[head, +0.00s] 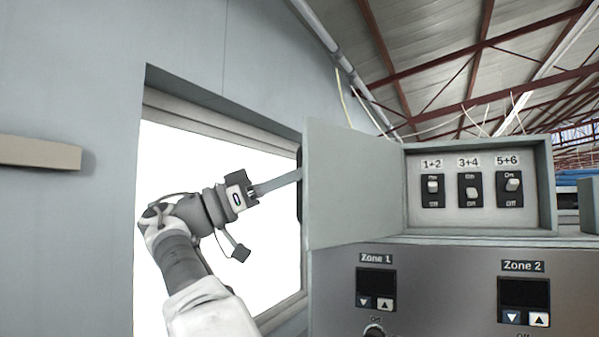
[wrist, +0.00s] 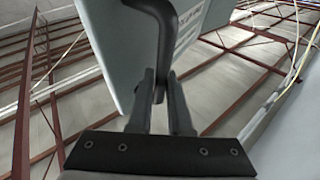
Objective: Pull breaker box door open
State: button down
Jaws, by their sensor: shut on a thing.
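The breaker box (head: 480,235) stands on top of a grey control panel in the head view. Its door (head: 350,185) is swung wide open to the left, and the switches inside are in plain view. My gripper (head: 298,176) reaches from the left to the outer side of the door; its tips are partly hidden at the door's edge. In the wrist view my gripper (wrist: 160,88) is shut on the dark bent door handle (wrist: 165,30). The grey door (wrist: 120,45) also shows there, just beyond the handle.
The control panel (head: 450,285) below carries Zone 1 and Zone 2 displays with buttons. A bright window opening (head: 210,150) in the grey wall lies behind my arm. A beige ledge (head: 40,152) juts out at the far left. A grey box edge (head: 588,205) stands at the right.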

jog(key=shift+f, duration=0.1)
jog(key=c, duration=1.1)
grip_release()
jog(key=shift+w, duration=0.1)
jog(key=p+v, duration=0.2)
jog(key=v, duration=1)
